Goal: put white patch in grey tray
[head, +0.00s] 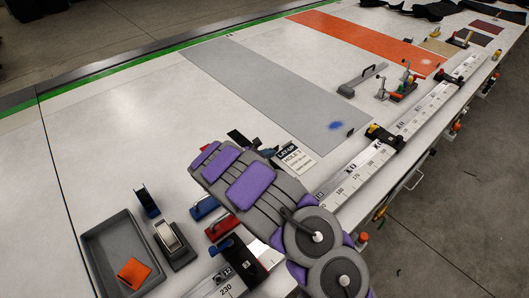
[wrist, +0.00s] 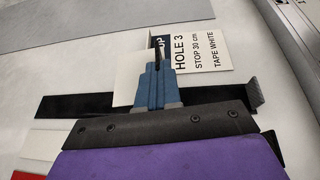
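The white patch (wrist: 127,82) shows in the wrist view as a pale square beside and partly behind my blue fingers. My gripper (wrist: 156,62) has its fingers close together, with a thin dark upright strip between their tips. It appears shut on the patch; I cannot tell whether the patch is clear of the table. In the head view the patch is not clearly visible, and my gripper is mostly hidden behind my purple and grey arm. The grey tray (head: 92,240) lies at the lower left in the head view, with an orange patch (head: 134,271) inside.
A printed card (head: 296,158) lies beside my gripper. A metal ruler (head: 345,185) runs along the table edge.

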